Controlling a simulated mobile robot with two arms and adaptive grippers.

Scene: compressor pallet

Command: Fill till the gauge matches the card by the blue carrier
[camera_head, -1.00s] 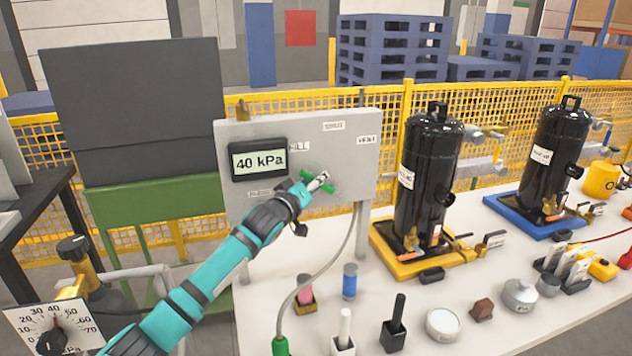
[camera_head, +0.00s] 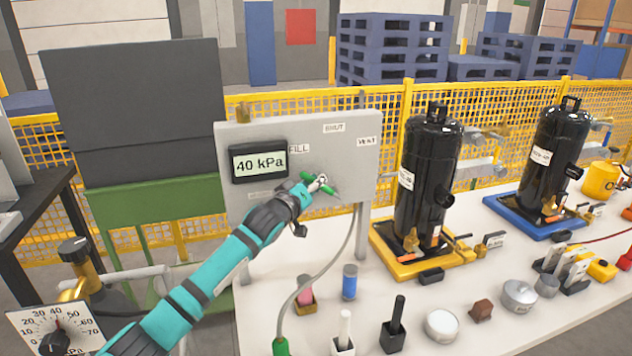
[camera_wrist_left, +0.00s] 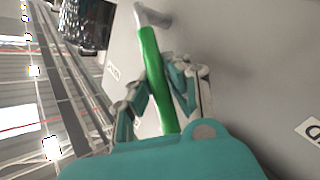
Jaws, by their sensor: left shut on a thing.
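The grey valve panel (camera_head: 342,185) carries a gauge display (camera_head: 259,163) reading 40 kPa. Its labels read FILL (camera_head: 299,148), SHUT (camera_head: 334,128) and VENT (camera_head: 366,141). My left gripper (camera_head: 318,185) is shut on the green valve handle, which also shows between its fingers in the left wrist view (camera_wrist_left: 156,75). The fingers partly hide the handle in the head view. The blue carrier (camera_head: 510,217) holds a black compressor (camera_head: 553,150) at right. A small white card (camera_head: 598,209) stands beside this carrier; its writing is too small to read. My right gripper is out of view.
A yellow carrier (camera_head: 385,258) with another black compressor (camera_head: 427,170) stands nearer the panel. Small pots, plugs and caps crowd the white table's front. A grey hose hangs beneath the panel. A dial plate (camera_head: 27,325) marked in tens stands at lower left.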

